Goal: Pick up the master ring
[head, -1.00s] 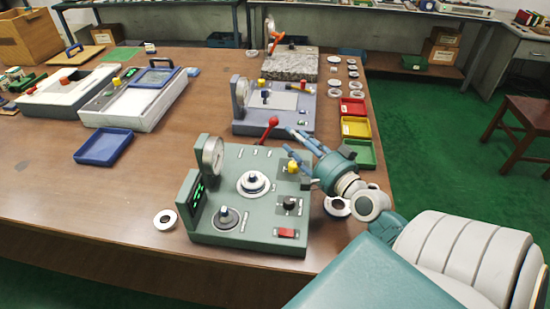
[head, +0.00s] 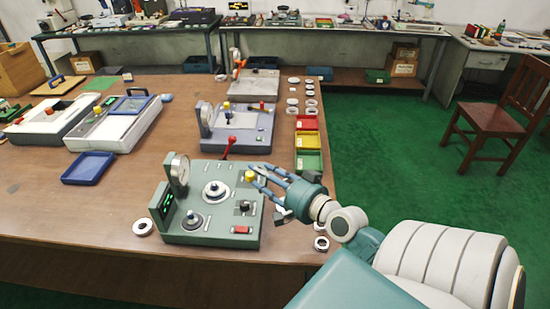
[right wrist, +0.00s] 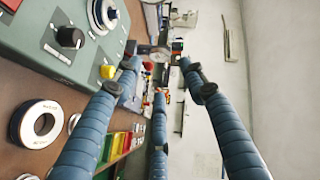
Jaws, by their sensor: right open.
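Several loose rings lie on the table, and I cannot tell which is the master ring. One pale ring with a dark centre (head: 143,228) lies left of the green gauge device (head: 211,232). Another ring (head: 321,243) lies near the table's right edge, below my right wrist. In the right wrist view a white ring with a dark band (right wrist: 40,124) lies beside the device. A ring-like stepped part (head: 215,191) sits on top of the device. My right gripper (head: 262,178) is open and empty, its fingers spread by the device's yellow knob (head: 250,176). My left gripper is out of view.
Red (head: 306,123), yellow (head: 307,141) and green (head: 308,162) trays line the table's right side. Small rings (head: 310,94) lie behind them. A grey-blue device (head: 236,139) stands farther back. A blue tray (head: 88,168) is at left, with clear wood around it.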

